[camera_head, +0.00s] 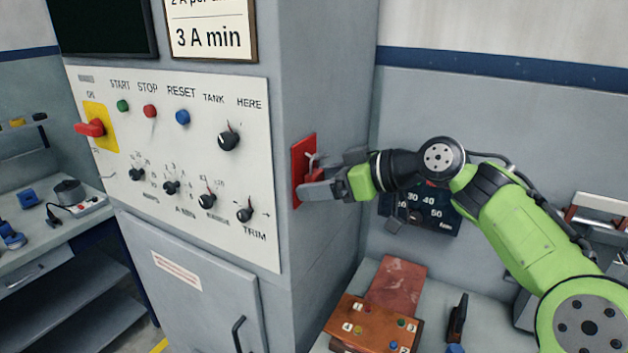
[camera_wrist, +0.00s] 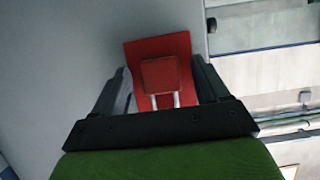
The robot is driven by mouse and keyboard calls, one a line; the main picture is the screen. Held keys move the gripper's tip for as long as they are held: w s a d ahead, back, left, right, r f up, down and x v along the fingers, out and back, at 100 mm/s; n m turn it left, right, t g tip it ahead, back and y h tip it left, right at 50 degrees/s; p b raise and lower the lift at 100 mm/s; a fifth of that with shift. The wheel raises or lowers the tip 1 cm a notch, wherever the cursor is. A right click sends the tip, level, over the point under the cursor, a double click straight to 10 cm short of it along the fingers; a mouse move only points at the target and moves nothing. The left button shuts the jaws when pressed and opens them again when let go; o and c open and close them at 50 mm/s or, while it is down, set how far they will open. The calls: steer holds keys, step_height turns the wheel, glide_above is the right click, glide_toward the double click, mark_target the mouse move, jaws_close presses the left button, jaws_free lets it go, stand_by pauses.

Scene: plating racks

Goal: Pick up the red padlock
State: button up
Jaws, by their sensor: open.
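The red padlock (camera_wrist: 161,75) hangs in front of a red plate (camera_wrist: 176,46) on the side of the grey cabinet. Its two pale shackle legs show in the wrist view, pointing toward my gripper's base. In the head view the padlock (camera_head: 313,175) is small and partly covered by my gripper (camera_head: 318,178), which reaches in from the right. The two dark fingers stand on either side of the padlock in the wrist view (camera_wrist: 166,85), open. A gap shows between the padlock and each finger.
The cabinet's front panel (camera_head: 180,160) carries knobs, buttons and a red switch handle (camera_head: 90,128). Below my arm, a bench holds a brown box with coloured buttons (camera_head: 372,325) and a reddish slab (camera_head: 397,285). A dark dial unit (camera_head: 420,212) is behind my arm.

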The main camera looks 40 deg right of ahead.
steer(key=shift+s, duration=0.15)
steer(key=shift+c, duration=1.3)
steer(key=c, duration=0.9)
steer(key=shift+r, duration=0.5)
steer(key=s+d, duration=0.2)
steer(key=s, duration=0.3)
steer(key=s+d, duration=0.2)
steer(key=s, duration=0.4)
steer(key=s+d, duration=0.2)
steer(key=s, duration=0.4)
steer(key=shift+r, duration=0.3)
steer(key=shift+d+f, duration=0.1)
